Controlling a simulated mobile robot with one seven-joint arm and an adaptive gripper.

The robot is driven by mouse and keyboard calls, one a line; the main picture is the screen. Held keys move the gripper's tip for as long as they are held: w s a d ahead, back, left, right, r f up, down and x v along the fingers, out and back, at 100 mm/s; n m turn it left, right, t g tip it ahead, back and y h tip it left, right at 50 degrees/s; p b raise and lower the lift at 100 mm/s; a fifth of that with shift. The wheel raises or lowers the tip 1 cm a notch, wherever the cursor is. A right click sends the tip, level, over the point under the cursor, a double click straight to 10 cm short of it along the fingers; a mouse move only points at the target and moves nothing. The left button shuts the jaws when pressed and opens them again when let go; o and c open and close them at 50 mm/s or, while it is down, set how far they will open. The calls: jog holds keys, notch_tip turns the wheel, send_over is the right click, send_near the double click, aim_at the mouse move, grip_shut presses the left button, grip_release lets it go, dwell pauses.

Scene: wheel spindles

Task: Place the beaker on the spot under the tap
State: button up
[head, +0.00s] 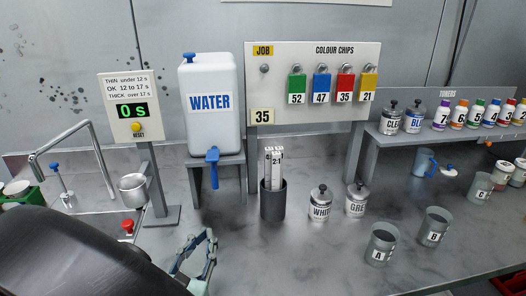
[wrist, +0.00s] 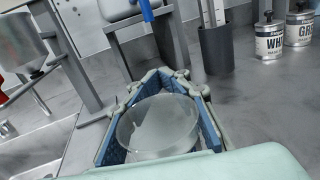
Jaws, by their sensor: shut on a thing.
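In the wrist view, a clear round beaker (wrist: 158,125) sits between the blue-padded fingers of my gripper (wrist: 160,110), which is shut on it. In the head view, my gripper (head: 196,255) is at the lower middle, in front of the water stand, and I cannot make out the beaker clearly there. The white WATER container (head: 209,125) stands on a grey stand, with its blue tap (head: 213,168) hanging at the front. The tap's lower end also shows at the top of the wrist view (wrist: 147,12), beyond the beaker. No marking of the spot under the tap is clear.
A dark cylinder (head: 273,203) with pale strips stands right of the stand. Labelled tins (head: 320,205) and grey cups (head: 381,246) stand farther right. A timer (head: 133,108) and a metal cup (head: 133,188) are at left. The bench before the stand looks clear.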

jog(key=w, duration=1)
jog(key=w+d+b, duration=0.1)
jog(key=w, duration=0.4)
jog(key=shift+w, duration=0.35)
jog(key=f, duration=0.1)
jog(key=w+f, duration=0.1)
jog(key=shift+w+f+b, duration=0.15)
jog(key=shift+f+b, duration=0.15)
jog(key=shift+b, duration=0.05)
jog(key=shift+f, duration=0.45)
jog(key=shift+f, duration=0.15)
jog(key=o, duration=1.1)
